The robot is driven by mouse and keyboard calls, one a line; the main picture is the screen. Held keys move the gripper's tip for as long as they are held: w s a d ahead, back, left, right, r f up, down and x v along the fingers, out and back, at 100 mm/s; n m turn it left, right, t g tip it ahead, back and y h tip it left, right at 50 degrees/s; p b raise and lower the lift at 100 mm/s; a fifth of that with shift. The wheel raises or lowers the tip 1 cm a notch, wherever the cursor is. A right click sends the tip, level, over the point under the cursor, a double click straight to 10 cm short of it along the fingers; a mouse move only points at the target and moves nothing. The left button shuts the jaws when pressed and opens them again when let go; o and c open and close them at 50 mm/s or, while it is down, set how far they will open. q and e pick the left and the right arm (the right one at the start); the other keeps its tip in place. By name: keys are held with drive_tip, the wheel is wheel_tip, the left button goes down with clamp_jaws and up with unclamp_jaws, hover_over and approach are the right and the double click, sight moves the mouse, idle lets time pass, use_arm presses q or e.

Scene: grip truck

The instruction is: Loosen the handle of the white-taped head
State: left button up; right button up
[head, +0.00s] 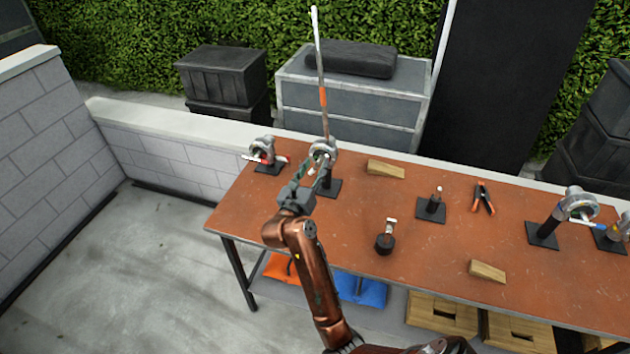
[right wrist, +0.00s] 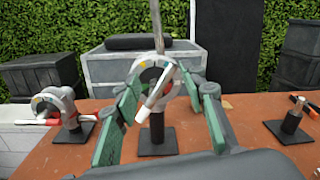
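A metal grip head (head: 322,147) stands on a black post and base near the back left of the table, with a long rod rising from it. My right gripper (head: 318,168) is at this head. Its green-padded fingers (right wrist: 163,90) are open, one on each side of the handle, with visible gaps. My left gripper is not in view.
Another head (head: 263,152) with a red handle stands to the left. A head (head: 577,203) with blue on its handle stands at the right. Pliers (head: 484,198), wooden wedges (head: 385,169) and small posts (head: 431,208) lie or stand on the brown table (head: 350,225).

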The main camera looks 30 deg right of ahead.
sight(318, 166)
wheel_tip(318, 166, down, 4)
drive_tip(key=s+a+m+b, duration=0.1)
drive_tip(key=a+m+b, duration=0.1)
drive_tip(key=b, duration=0.2)
drive_tip(key=shift+y, duration=0.3)
drive_tip(key=x, duration=0.7)
drive_tip(key=shift+w+d+b, duration=0.2)
drive_tip(key=shift+b, duration=0.2)
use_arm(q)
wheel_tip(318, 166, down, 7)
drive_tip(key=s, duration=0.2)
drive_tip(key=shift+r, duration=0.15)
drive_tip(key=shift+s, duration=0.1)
use_arm(e)
clamp_jaws()
